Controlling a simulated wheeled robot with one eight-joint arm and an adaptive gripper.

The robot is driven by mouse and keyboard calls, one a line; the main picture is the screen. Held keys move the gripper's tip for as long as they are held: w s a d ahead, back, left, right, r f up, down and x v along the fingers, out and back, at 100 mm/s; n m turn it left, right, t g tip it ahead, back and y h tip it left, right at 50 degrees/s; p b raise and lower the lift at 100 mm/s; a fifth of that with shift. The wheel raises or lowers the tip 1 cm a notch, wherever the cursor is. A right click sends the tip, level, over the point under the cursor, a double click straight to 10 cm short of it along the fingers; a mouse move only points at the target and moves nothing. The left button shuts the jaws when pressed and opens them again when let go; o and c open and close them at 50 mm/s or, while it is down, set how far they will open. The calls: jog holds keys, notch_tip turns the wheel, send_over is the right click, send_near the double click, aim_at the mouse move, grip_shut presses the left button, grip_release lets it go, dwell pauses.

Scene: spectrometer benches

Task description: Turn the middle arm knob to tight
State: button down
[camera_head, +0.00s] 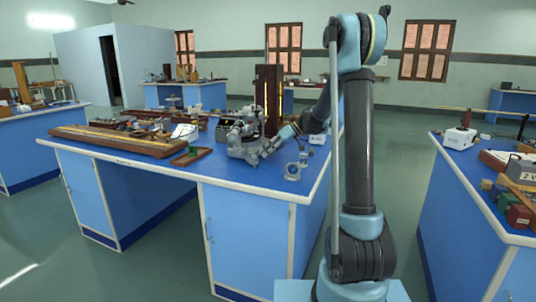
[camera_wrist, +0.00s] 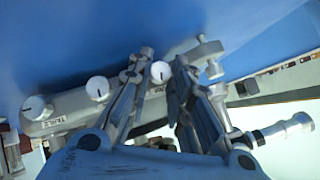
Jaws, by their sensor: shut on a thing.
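The grey metal spectrometer (camera_head: 240,148) stands on the blue bench. In the wrist view its arm bar (camera_wrist: 68,117) runs diagonally and carries a row of three white-faced knobs with dark pointer marks: a left knob (camera_wrist: 36,107), a centre knob (camera_wrist: 97,88) and a right knob (camera_wrist: 160,72). My gripper (camera_wrist: 163,60) is shut around the right knob, with a finger on each side and its face showing between the tips. My gripper is small in the head view (camera_head: 270,146). The lettering by the gripped knob is too small to read.
A ringed metal stand (camera_head: 293,171) is close to the bench's front right edge. A tall dark wooden case (camera_head: 268,97) stands behind the spectrometer. A small tray (camera_head: 191,156) lies to the left. In the wrist view, a metal thumbscrew (camera_wrist: 208,50) sits close beside the right finger.

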jog(key=shift+w, duration=0.1)
dwell(0.3)
jog(key=c, duration=1.5)
grip_release()
jog(key=shift+o, duration=0.2)
jog(key=v, duration=1.2)
jog(key=shift+w+f, duration=0.15)
jog(key=shift+w, duration=0.1)
jog(key=shift+d, duration=0.1)
